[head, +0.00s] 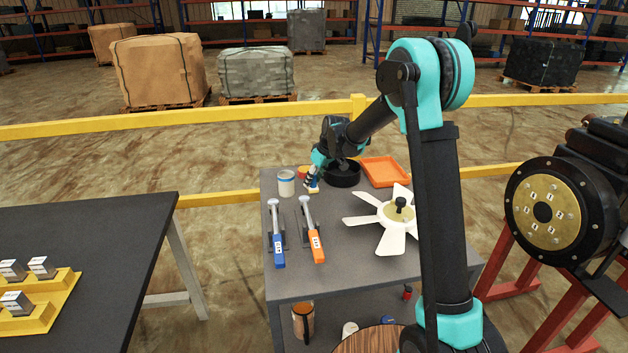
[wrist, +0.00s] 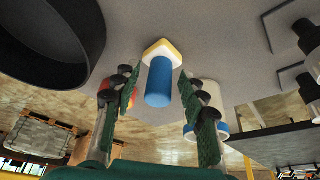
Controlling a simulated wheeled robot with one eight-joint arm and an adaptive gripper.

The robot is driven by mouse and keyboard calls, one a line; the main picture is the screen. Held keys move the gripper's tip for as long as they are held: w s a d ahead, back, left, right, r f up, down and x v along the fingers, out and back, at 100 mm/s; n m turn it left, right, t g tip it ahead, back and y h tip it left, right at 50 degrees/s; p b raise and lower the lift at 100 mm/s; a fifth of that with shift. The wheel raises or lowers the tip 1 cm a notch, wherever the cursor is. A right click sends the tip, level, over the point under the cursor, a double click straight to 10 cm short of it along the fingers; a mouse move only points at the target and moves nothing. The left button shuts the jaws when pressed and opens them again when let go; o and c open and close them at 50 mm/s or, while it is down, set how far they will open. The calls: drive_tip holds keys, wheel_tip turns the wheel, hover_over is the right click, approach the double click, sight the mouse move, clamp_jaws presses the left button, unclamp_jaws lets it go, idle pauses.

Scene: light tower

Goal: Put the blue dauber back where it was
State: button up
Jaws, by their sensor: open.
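The blue dauber (head: 312,184) is near the far left part of the grey table, small and partly covered by my gripper in the head view. In the wrist view the blue dauber (wrist: 159,80) shows a blue barrel and a pale, yellow-edged foot against the grey table surface. My gripper (wrist: 161,108) is open, with one green-padded finger on each side of the dauber and a visible gap to both. In the head view my gripper (head: 315,172) reaches down at the dauber from behind.
A white pot with a blue band (head: 286,184) stands left of the dauber, and a black bowl (head: 342,178) right of it. A small red-and-yellow item (head: 302,172) is close behind. An orange tray (head: 384,172), white fan (head: 390,240) and two wrenches (head: 278,245) share the table.

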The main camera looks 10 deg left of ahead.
drive_tip(key=shift+r, duration=0.1)
drive_tip(key=v, duration=1.2)
